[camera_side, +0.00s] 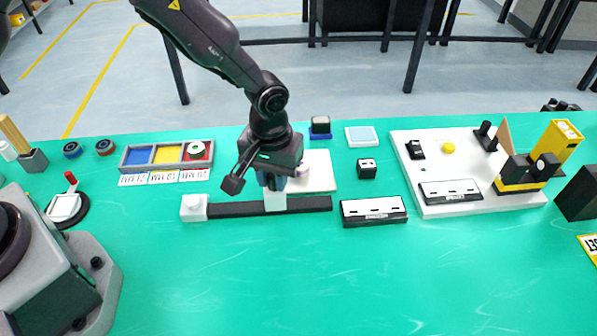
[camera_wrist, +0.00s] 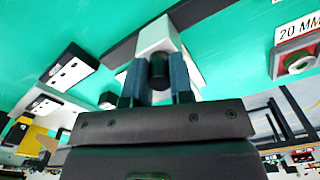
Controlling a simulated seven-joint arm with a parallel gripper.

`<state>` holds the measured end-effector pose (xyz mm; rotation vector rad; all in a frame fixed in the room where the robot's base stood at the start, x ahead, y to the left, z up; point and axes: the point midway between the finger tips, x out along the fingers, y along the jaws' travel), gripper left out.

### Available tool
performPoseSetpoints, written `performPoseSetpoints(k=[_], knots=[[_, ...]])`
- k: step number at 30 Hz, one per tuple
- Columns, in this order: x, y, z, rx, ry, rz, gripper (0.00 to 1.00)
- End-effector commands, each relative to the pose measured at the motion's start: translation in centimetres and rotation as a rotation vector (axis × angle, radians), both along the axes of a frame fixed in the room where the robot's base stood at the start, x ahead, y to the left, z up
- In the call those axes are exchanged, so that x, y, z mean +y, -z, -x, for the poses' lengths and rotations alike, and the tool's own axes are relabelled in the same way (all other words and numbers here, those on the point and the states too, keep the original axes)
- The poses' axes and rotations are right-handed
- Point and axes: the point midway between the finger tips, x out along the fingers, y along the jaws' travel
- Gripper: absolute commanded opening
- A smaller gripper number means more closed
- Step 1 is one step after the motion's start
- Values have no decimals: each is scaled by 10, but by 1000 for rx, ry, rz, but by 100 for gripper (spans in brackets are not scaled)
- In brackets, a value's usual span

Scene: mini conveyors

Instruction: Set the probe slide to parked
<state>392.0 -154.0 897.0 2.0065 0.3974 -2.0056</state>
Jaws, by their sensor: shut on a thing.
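The probe slide is a long dark rail (camera_side: 235,209) with a white end block (camera_side: 193,207) at its left end and a white carriage (camera_side: 276,202) about midway along it. My gripper (camera_side: 272,183) points down at the carriage from above. In the wrist view, the blue fingers of my gripper (camera_wrist: 157,80) are shut on a dark round knob (camera_wrist: 158,68) that stands on the white carriage (camera_wrist: 157,36). In the side view, the fingers hide the knob. No mark naming the parked position is readable.
A black-and-white label plate (camera_side: 373,210) lies right of the rail. A white pad (camera_side: 318,172) is behind it. A tray (camera_side: 166,155) with blue, yellow and red compartments is back left. A white fixture board (camera_side: 440,145) stands at the right. The green table front is clear.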

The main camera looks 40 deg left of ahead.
Motion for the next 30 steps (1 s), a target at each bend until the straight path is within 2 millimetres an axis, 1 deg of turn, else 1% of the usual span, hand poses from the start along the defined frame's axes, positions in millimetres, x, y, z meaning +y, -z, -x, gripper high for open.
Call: performPoseSetpoints(k=[1,3,6,9,14,22,23,24,25,26,30], knots=[[10,-1,10,3,-3,-2,0],[23,-1,22,3,-4,-2,0],[39,-1,37,3,-5,-1,0],[50,0,49,2,-4,-1,0],[58,0,57,2,-2,-1,0],[60,0,59,9,-4,-6,0],[60,0,59,9,-4,-6,26],[60,0,59,8,-5,-6,35],[60,0,59,8,-4,-5,42],[60,0,59,8,-4,-5,47],[58,0,58,5,-3,-3,47]])
